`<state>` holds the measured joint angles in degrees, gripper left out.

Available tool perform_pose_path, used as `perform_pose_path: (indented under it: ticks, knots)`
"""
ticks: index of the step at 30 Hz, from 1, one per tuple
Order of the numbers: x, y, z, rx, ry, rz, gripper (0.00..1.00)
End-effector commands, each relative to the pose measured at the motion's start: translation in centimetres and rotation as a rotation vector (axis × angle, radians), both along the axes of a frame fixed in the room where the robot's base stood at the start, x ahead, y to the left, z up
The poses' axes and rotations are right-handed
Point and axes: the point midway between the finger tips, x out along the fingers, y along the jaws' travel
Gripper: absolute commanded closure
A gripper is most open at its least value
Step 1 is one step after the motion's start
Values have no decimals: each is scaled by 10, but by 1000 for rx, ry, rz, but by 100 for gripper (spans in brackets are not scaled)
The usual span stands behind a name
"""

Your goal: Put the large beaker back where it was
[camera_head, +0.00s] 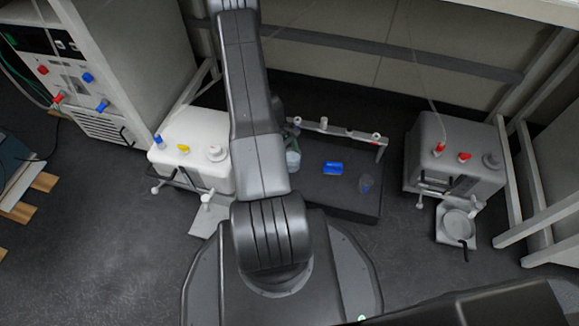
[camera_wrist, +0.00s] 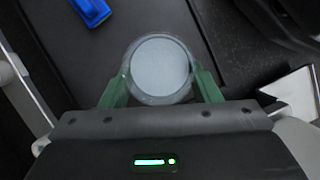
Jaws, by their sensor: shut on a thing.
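The large beaker (camera_wrist: 160,66) is a clear round vessel with pale contents, seen from above in the wrist view. My gripper (camera_wrist: 160,88) has its two green fingers on either side of the beaker's wall, shut on it. In the head view the beaker (camera_head: 293,160) shows just right of my arm, at the left part of the dark platform (camera_head: 325,200). My arm hides part of the gripper (camera_head: 292,135) there. I cannot tell whether the beaker touches the platform.
A blue object (camera_head: 333,168) and a small dark clear vessel (camera_head: 365,183) are on the platform. A rail with white knobs (camera_head: 335,129) runs along its back. A white tank (camera_head: 190,150) stands left, a grey tank (camera_head: 455,155) right, with a round pan (camera_head: 458,224) before it.

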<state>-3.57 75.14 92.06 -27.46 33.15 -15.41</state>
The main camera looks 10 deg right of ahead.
Motion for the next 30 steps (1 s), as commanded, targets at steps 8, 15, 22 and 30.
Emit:
perform_pose_path:
  ticks: [8,15,22,30]
  knots:
    - [0,0,-39,0,0,0,76]
    - [0,0,-66,0,0,0,76]
    - [0,0,-65,0,0,0,76]
    - [0,0,-67,0,0,0,22]
